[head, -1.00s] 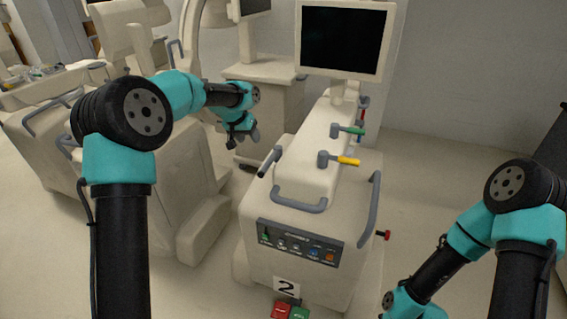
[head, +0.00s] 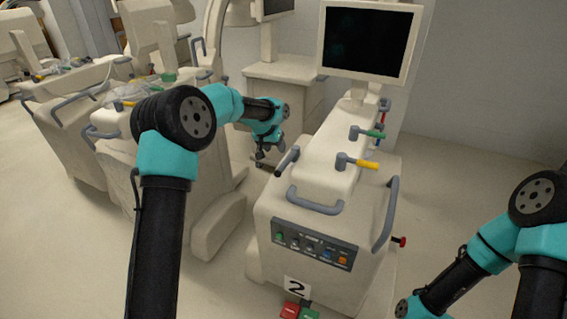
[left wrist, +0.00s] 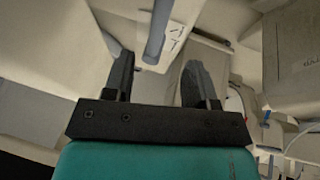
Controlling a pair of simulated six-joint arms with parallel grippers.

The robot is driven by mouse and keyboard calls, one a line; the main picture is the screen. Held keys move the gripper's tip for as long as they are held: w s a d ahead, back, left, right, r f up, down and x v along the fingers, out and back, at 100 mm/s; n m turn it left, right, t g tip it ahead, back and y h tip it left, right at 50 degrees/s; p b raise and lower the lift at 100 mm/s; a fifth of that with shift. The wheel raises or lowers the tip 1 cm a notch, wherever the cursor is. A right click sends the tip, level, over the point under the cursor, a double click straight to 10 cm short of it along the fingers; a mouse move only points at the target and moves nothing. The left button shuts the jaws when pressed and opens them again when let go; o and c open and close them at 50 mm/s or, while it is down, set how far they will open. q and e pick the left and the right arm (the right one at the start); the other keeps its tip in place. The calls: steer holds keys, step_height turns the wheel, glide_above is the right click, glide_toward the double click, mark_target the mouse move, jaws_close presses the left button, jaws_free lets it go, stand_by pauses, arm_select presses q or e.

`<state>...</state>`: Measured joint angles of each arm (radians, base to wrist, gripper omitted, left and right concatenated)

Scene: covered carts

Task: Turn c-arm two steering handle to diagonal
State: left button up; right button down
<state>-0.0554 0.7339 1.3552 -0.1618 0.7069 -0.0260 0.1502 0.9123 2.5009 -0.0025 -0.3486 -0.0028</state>
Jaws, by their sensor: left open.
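The c-arm cart marked 2 (head: 297,288) stands right of centre in the head view. A yellow-tipped lever (head: 357,163) and a green-tipped lever (head: 367,134) stick out from its top column. A grey handle with a dark grip (head: 287,160) sits at the column's left side; I cannot tell which of these is the steering handle. My left gripper (head: 266,152) is open, just left of the dark grip. In the left wrist view, the open fingers (left wrist: 155,75) have a pale bar beyond them, and nothing is clearly held. My right gripper is out of view; only its arm shows.
A grey U-shaped handle (head: 315,203) and a button panel (head: 314,243) are on the cart's front. A screen (head: 368,42) rises behind. Other covered carts (head: 80,110) crowd the left. Floor right of the cart is clear.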

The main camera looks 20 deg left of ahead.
mark_target(284, 162)
arm_select(q)
steer(key=x, duration=1)
jaws_close()
stand_by(0.4)
